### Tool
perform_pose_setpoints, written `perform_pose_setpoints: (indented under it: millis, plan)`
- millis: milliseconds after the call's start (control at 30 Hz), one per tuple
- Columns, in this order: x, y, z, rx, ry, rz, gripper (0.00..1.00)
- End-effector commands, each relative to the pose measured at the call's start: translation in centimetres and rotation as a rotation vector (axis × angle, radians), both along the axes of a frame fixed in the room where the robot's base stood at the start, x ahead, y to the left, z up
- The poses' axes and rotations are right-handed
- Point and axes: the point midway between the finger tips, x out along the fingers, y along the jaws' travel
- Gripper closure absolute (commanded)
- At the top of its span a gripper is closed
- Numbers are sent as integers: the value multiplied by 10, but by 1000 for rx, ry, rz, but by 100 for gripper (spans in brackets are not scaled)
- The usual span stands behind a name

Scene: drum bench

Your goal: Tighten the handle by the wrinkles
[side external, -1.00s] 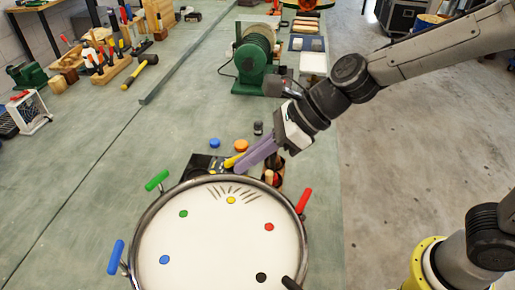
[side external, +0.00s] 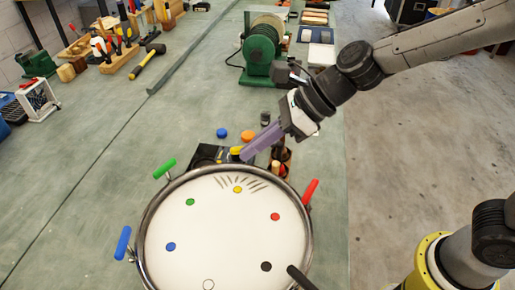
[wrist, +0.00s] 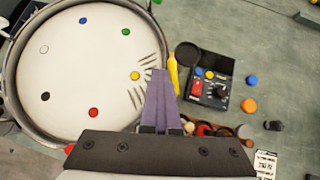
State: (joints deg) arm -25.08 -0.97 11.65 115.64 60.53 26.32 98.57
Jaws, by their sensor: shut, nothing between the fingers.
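The round drum (side external: 220,225) has a white head with coloured dots. The wrinkles (side external: 238,183) fan out around the yellow dot (side external: 238,189) at its far rim, also seen in the wrist view (wrist: 150,70). The yellow handle (wrist: 172,72) stands at the rim beside these wrinkles; only a short piece of it (side external: 236,150) shows in the side view. My gripper (side external: 246,156) has purple fingers, shut and empty, right by the yellow handle. In the wrist view the fingertips (wrist: 160,75) lie beside the handle; contact cannot be told.
Green (side external: 165,168), blue (side external: 123,243), red (side external: 311,191) and black (side external: 301,278) handles stand around the rim. A black control box (wrist: 210,88) lies just beyond the yellow handle, near blue (wrist: 252,80) and orange (wrist: 249,105) discs.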

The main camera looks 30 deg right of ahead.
Motion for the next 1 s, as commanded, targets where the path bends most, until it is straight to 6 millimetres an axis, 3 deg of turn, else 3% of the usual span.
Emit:
perform_pose_setpoints:
  millis: [33, 133, 333, 1000]
  plan:
    - [5, -8, -1, -11, -14, -28, 100]
    - [-4, -3, -1, -10, -11, -22, 100]
    - [-42, 15, 0, -3, -3, 3, 100]
    - [-98, 36, 61, -1, -2, 7, 100]
